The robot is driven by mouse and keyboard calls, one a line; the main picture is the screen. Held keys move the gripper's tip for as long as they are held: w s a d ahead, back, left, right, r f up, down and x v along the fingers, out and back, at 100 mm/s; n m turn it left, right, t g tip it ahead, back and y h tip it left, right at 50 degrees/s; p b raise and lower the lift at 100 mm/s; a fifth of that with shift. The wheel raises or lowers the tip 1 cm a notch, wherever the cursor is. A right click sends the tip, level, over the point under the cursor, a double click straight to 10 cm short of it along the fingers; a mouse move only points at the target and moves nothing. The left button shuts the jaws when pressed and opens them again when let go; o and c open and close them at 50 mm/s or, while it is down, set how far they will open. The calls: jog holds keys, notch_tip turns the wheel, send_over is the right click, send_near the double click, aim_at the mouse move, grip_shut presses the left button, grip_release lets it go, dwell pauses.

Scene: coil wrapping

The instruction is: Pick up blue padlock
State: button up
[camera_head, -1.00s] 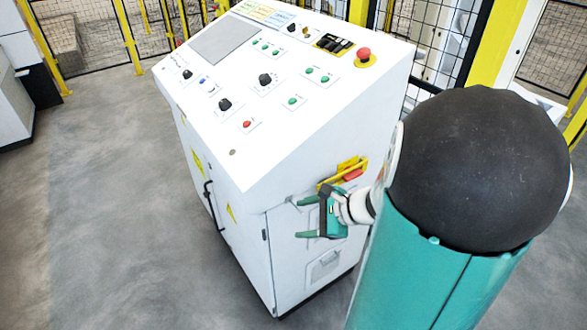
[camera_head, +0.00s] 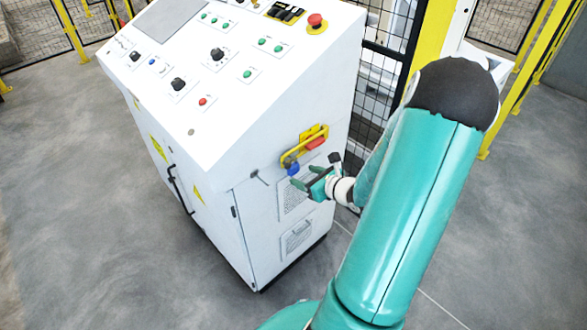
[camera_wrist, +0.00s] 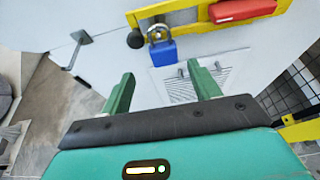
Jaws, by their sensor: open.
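The blue padlock (camera_head: 293,169) hangs by its shackle from the yellow bracket (camera_head: 303,146) on the side of the white control cabinet. In the wrist view the padlock (camera_wrist: 163,51) shows its blue body and metal shackle, ahead of and above the gap between my fingertips. My gripper (camera_head: 308,178) is open and empty, just right of and below the padlock. In the wrist view my gripper's two green fingers (camera_wrist: 160,80) stand apart, and neither touches the padlock.
A red handle (camera_wrist: 243,10) sits on the yellow bracket, right of the padlock. A T-shaped metal latch (camera_wrist: 80,42) projects from the cabinet to the left. Mesh fencing (camera_head: 385,80) stands behind the cabinet.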

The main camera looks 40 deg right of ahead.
aim_at(295, 169)
jog(key=shift+d+x, duration=0.2)
jog(key=shift+x, duration=1.2)
jog(key=shift+d+x, duration=0.2)
jog(key=shift+x, duration=1.15)
jog(key=shift+r, duration=0.1)
jog(key=c, duration=1.3)
grip_shut()
jog(key=shift+r, duration=0.15)
